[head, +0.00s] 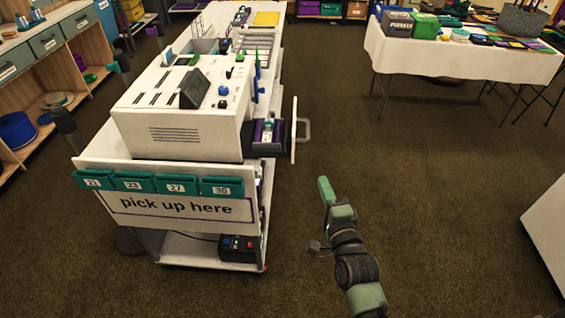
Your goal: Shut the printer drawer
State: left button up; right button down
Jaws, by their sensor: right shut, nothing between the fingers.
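The white printer (185,118) stands on a white counter at the left of the head view. Its drawer (268,134) is pulled out from the printer's right side, with a dark body, a white front panel and a grey handle (304,130) facing right. A few small items show inside the drawer. My right gripper (325,186) is shut and empty, in the open space right of the counter. In the picture it is below and a little right of the drawer handle, apart from it. My left gripper is not in view.
The counter's front carries a "pick up here" sign (180,206) and teal numbered holders. A white-clothed table (460,62) with goods stands at the back right. Shelves line the left. A white surface (547,235) edges in at right. Brown floor between is clear.

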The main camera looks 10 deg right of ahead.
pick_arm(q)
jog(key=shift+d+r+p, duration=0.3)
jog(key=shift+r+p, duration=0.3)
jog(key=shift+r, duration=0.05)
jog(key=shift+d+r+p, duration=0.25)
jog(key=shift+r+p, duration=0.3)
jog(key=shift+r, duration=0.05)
pick_arm(e)
jog(key=w+a, duration=0.3)
jog(key=w, duration=0.8)
jog(key=shift+r, duration=0.2)
